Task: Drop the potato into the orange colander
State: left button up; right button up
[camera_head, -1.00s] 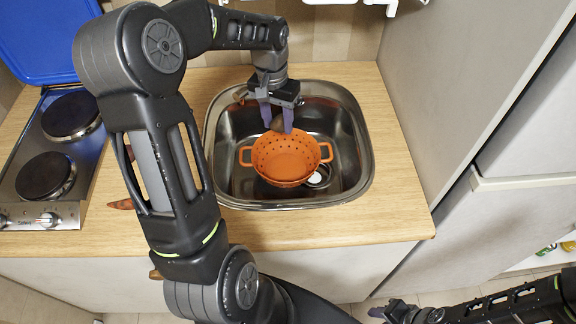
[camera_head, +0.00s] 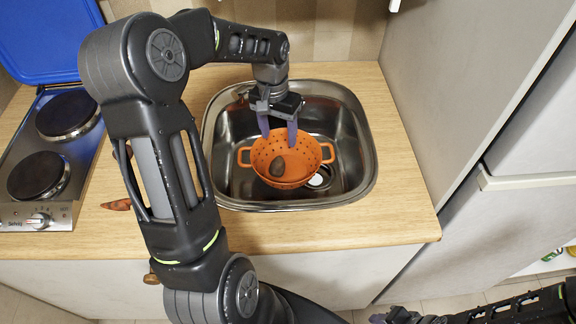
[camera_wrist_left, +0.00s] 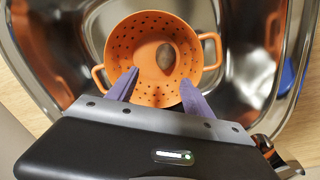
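The orange colander (camera_head: 298,164) sits in the steel sink, and it also shows in the left wrist view (camera_wrist_left: 128,62). The brown potato (camera_head: 277,167) lies inside the colander, near its front left in the head view; the left wrist view shows it too (camera_wrist_left: 166,57). My left gripper (camera_head: 278,137) is over the back of the colander, fingers pointing down, open and empty. Its two purple fingers (camera_wrist_left: 155,92) stand apart in the left wrist view. Part of my right arm shows at the lower right; its gripper (camera_head: 376,318) is at the bottom edge, too cut off to judge.
The sink (camera_head: 352,165) is set in a wooden counter (camera_head: 340,222). A two-plate hob (camera_head: 40,165) with a raised blue lid (camera_head: 45,40) is at the left. Carrot-like pieces (camera_head: 118,205) lie partly behind my left arm. The counter right of the sink is clear.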

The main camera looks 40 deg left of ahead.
pick_arm(q)
jog(key=shift+o, duration=0.6)
notch_tip(320, 180, up, 8)
jog(key=shift+a+b, duration=0.2)
jog(key=shift+b, duration=0.25)
jog(key=shift+f, duration=0.15)
dwell(0.3)
